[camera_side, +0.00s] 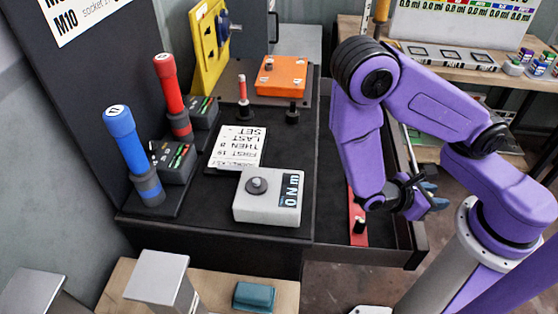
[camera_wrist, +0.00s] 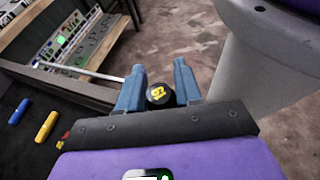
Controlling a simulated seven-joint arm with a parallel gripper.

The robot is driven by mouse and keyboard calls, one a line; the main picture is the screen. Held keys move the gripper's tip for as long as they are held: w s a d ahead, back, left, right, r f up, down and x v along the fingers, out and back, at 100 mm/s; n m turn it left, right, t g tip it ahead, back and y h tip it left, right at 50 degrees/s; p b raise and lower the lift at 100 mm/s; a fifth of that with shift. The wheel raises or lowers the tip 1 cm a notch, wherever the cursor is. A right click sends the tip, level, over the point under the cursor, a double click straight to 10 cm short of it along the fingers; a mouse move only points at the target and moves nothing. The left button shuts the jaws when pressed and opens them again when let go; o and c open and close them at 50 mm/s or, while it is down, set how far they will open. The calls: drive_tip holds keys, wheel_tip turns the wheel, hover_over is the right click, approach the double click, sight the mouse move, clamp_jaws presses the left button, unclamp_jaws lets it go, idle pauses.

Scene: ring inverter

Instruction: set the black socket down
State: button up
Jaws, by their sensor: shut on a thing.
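The black socket (camera_wrist: 158,96) shows in the wrist view with a yellow number on its end. It sits between the two blue fingers of my gripper (camera_wrist: 161,80), which is shut on it. In the side view my gripper (camera_side: 436,197) is by the right side of the open drawer (camera_side: 385,252), pointing to the right. The held socket cannot be made out there. A red strip (camera_side: 352,207) lies in the drawer, with another small black piece (camera_side: 360,226) at its near end.
A grey torque box (camera_side: 268,207), white card (camera_side: 238,147) and orange box (camera_side: 281,77) stand on the black bench. Blue (camera_side: 125,140) and red (camera_side: 170,85) handled tools stand at left. The wrist view shows yellow (camera_wrist: 46,126) and blue (camera_wrist: 18,111) pieces on a dark surface.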

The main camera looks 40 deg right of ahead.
drive_tip(key=a+r+m+g+y, duration=0.4)
drive_tip(key=a+m+g+y, duration=0.55)
drive_tip(key=m+y, duration=0.7)
drive_tip(key=w+a+r+m+t+y, duration=0.1)
drive_tip(key=w+r+m+t+y, duration=0.1)
drive_tip(key=w+m+t+y, duration=0.2)
drive_tip(key=w+a+r+m+t+y, duration=0.2)
drive_tip(key=w+m+t+y, duration=0.3)
drive_tip(key=w+m+t, duration=0.4)
drive_tip(key=shift+w+r, duration=0.4)
drive_tip(key=shift+w, duration=1.65)
